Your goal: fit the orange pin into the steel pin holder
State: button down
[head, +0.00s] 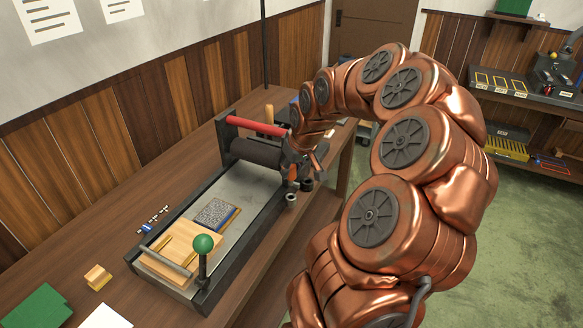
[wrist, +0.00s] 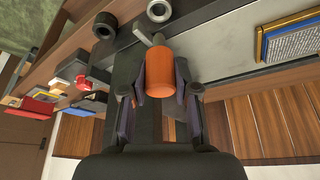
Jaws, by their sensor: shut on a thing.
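A pale steel ring (wrist: 160,11), which looks like the steel pin holder, stands beyond the pin's far end at the top of the wrist view. A gap shows between pin and ring in the picture. In the head view the ring (head: 291,199) is at the right side of the press, just below my gripper (head: 301,166). The pin is hard to make out in the head view.
The press has a dark roller (head: 256,153), a red bar (head: 257,127), a flat metal bed (head: 246,190) and a green-knobbed lever (head: 203,243). Dark rings (wrist: 106,25) stand near the steel one. A type block (head: 215,213) lies on the bed.

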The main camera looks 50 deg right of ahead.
aim_at(292, 179)
jog(key=shift+f+b, duration=1)
jog(key=shift+f, duration=0.6)
jog(key=shift+b, duration=1.15)
dwell(0.8)
jog(key=shift+f+b, duration=0.95)
jog(key=shift+f, duration=0.05)
jog(key=shift+r, duration=0.15)
dwell(0.4)
jog(key=shift+r, duration=0.5)
jog(key=shift+b, duration=0.95)
dwell(1.4)
